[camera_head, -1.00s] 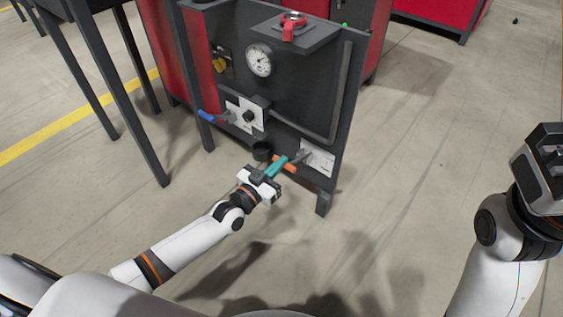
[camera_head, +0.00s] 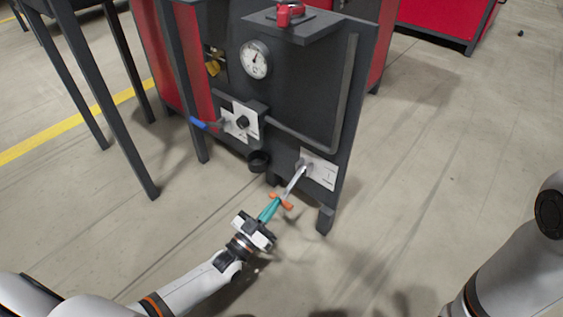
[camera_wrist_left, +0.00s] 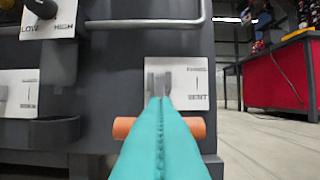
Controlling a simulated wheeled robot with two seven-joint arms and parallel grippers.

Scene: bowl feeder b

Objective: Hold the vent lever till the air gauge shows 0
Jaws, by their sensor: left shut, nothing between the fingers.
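The vent lever (camera_head: 294,183) is a grey shaft with an orange crossbar grip, on a white plate (camera_head: 321,172) low on the dark panel. It slopes down and outward from its pivot. In the left wrist view the plate reads VENT at its lower end, and the orange grip (camera_wrist_left: 122,127) shows on both sides of my fingers. My left gripper (camera_head: 274,204) is shut, its teal fingers lying at the grip, not around it; actual contact is hard to tell. The air gauge (camera_head: 256,60) is a round white dial; its figures are too small to read. My right gripper is out of view.
A blue-handled lever (camera_head: 205,124) and a LOW/HIGH knob (camera_head: 242,122) sit left of the vent lever. A black cup (camera_head: 259,161) sticks out low on the panel. A red handle (camera_head: 290,14) is on top. Floor to the right is clear.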

